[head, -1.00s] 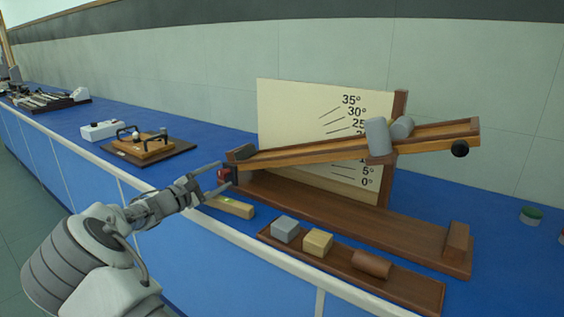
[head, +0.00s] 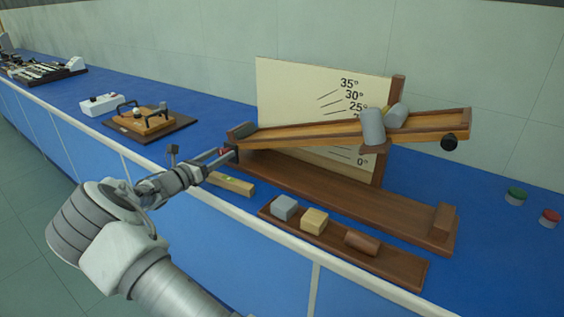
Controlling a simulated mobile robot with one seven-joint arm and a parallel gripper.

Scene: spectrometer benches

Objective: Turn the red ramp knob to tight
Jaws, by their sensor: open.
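The red ramp knob (head: 224,151) sits at the low left end of the wooden ramp (head: 300,134), by the hinge. Only a small part of it shows. My gripper (head: 222,155) is open, with its fingers reaching to the knob. The fingers overlap the knob in the picture; I cannot tell whether they touch it. The ramp is tilted, rising to the right, in front of a pale angle board (head: 290,95) with degree marks. A black knob (head: 449,142) is at its raised end.
Grey cylinders (head: 372,127) are near the raised part of the ramp. A tray (head: 395,270) with blocks and a brown cylinder lies in front of the ramp base. A yellow spirit level (head: 232,184) lies just below my gripper. Green (head: 515,196) and red (head: 550,217) capped items stand at right.

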